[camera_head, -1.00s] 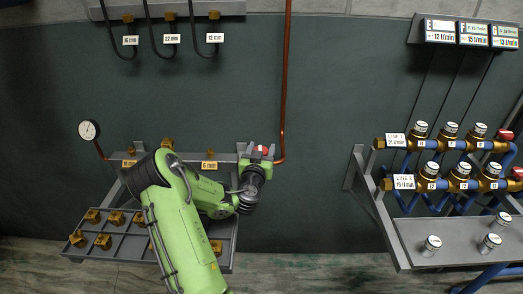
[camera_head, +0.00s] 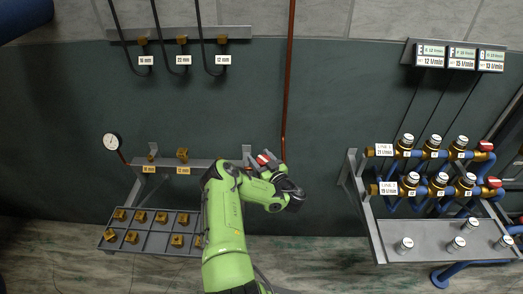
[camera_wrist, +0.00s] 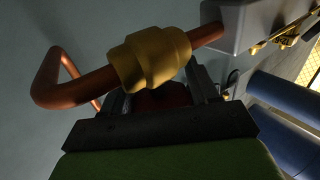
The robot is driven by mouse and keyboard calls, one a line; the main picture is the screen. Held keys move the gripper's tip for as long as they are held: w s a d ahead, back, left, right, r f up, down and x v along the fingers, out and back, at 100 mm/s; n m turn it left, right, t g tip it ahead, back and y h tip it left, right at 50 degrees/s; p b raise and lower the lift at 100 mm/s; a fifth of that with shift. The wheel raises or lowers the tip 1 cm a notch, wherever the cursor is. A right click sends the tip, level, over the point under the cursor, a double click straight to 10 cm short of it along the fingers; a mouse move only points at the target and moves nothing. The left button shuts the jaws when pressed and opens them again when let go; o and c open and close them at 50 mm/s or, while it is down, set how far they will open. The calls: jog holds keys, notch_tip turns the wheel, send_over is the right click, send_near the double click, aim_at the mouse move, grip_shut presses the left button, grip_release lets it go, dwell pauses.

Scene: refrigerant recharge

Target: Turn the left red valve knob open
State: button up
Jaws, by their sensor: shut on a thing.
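The left red valve knob (camera_head: 263,158) is at the right end of the wall-mounted rail, beside the vertical copper pipe. In the wrist view the knob (camera_wrist: 162,98) is dark red and partly hidden behind a brass fitting (camera_wrist: 150,57) on a copper pipe. My gripper (camera_wrist: 160,92) is shut on the knob, with one dark finger on each side of it. In the head view my gripper (camera_head: 261,166) is at the knob and my green arm hides part of the rail. The knob's exact angle cannot be told.
A tray (camera_head: 150,228) with several brass fittings hangs at lower left, below a pressure gauge (camera_head: 112,143). At right is a valve panel with other red knobs (camera_head: 486,145) and a grey shelf (camera_head: 425,240). The wall between is clear.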

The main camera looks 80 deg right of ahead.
jog(key=p, duration=0.2)
jog(key=r+n+t+y+p, duration=0.1)
jog(key=p, duration=0.1)
jog(key=shift+r+p, duration=0.25)
jog(key=shift+p, duration=0.15)
jog(key=shift+a+f+n+t+y+p, duration=0.1)
jog(key=shift+n+t+y+p, duration=0.4)
jog(key=shift+p, duration=0.6)
jog(key=shift+w+f+y+p, duration=0.1)
jog(key=shift+f+y+p, duration=0.1)
jog(key=shift+y+p, duration=0.25)
jog(key=shift+f+n+t+y, duration=0.2)
jog(key=shift+n+t+y, duration=0.2)
jog(key=shift+n+y, duration=0.1)
jog(key=shift+a+n+t+y+p, duration=0.15)
jog(key=shift+n+t+y+p, duration=0.3)
jog(key=shift+n+y, duration=0.4)
jog(key=y, duration=0.1)
jog(key=n+t+y, duration=0.1)
jog(key=shift+w+f+n+y, duration=0.1)
jog(key=shift+f+n+y, duration=0.15)
jog(key=shift+y, duration=0.15)
jog(key=y+b, duration=0.1)
jog(key=n+y+b, duration=0.2)
jog(key=shift+a+t, duration=0.25)
jog(key=shift+a+n+y+b, duration=0.1)
jog(key=shift+n+y+b, duration=0.4)
jog(key=shift+y+b, duration=0.25)
jog(key=shift+a+y, duration=0.15)
jog(key=shift+y, duration=0.1)
